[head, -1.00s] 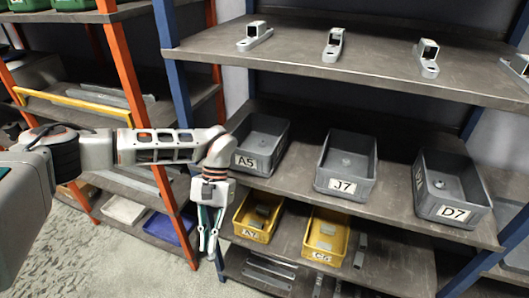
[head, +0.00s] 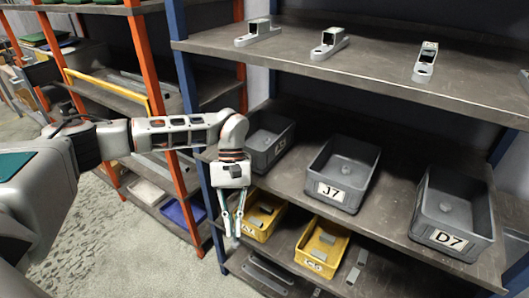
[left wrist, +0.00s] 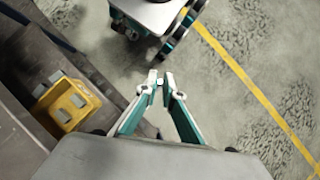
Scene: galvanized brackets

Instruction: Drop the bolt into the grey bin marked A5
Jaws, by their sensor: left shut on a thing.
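The grey bin A5 (head: 266,160) stands on the middle shelf of the blue rack, leftmost of the grey bins. My left wrist partly covers it and its label is hidden now. My left gripper (head: 232,236) hangs fingers down in front of the rack's left post, below and left of that bin and outside it. In the left wrist view its fingertips (left wrist: 161,86) are close together, shut on a small grey thing, likely the bolt, which is mostly hidden by the tips. The right gripper is not in view.
Grey bins J7 (head: 324,190) and D7 (head: 447,238) stand to the right. Yellow bins (head: 258,233) and (head: 311,264) sit on the shelf below. The upper shelf (head: 370,75) holds three grey brackets and overhangs the bins. The blue post (head: 190,100) is close to my arm.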

